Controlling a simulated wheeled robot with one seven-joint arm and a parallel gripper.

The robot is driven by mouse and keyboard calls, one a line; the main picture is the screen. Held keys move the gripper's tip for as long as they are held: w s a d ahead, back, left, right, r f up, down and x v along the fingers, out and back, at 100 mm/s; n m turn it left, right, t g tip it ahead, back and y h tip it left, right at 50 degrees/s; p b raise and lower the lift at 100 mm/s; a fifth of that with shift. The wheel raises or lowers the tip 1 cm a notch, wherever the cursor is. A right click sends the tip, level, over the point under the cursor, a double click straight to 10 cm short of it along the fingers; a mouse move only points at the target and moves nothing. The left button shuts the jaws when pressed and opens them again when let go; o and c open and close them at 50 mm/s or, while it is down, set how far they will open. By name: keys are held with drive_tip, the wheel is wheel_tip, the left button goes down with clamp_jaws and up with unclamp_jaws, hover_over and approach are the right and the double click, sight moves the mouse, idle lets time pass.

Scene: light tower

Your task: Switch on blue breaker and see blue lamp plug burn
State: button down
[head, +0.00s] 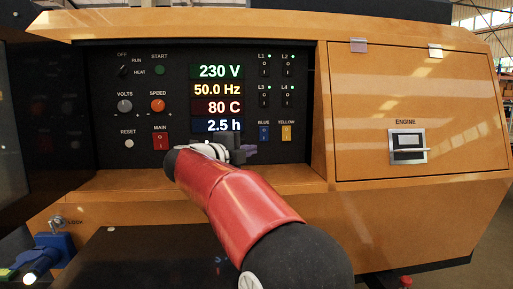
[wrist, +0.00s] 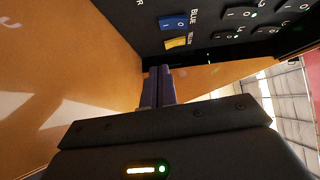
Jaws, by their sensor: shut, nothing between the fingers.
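The blue breaker (head: 264,133) is a small blue rocker under the label BLUE on the black control panel, left of the yellow breaker (head: 286,133). The blue breaker also shows in the wrist view (wrist: 173,22); which way it is tipped I cannot tell. My gripper (head: 249,151) is shut and empty, just below and left of the blue breaker. In the wrist view its closed fingers (wrist: 158,74) point toward the breakers, with a gap showing. A blue plug or socket (head: 54,246) sits at the lower left, near a glowing white light (head: 29,278).
The red MAIN switch (head: 160,140) is left of my gripper. Four small switches with green lights (head: 275,68) are above the breakers. An orange ledge (head: 125,181) runs below the panel. The engine door with its handle (head: 408,146) is on the right.

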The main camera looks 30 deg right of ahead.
drive_tip(key=shift+f+v, duration=0.15)
drive_tip(key=shift+v, duration=0.95)
drive_tip(key=shift+f+v, duration=0.2)
drive_tip(key=shift+v, duration=0.9)
drive_tip(key=shift+a, duration=0.1)
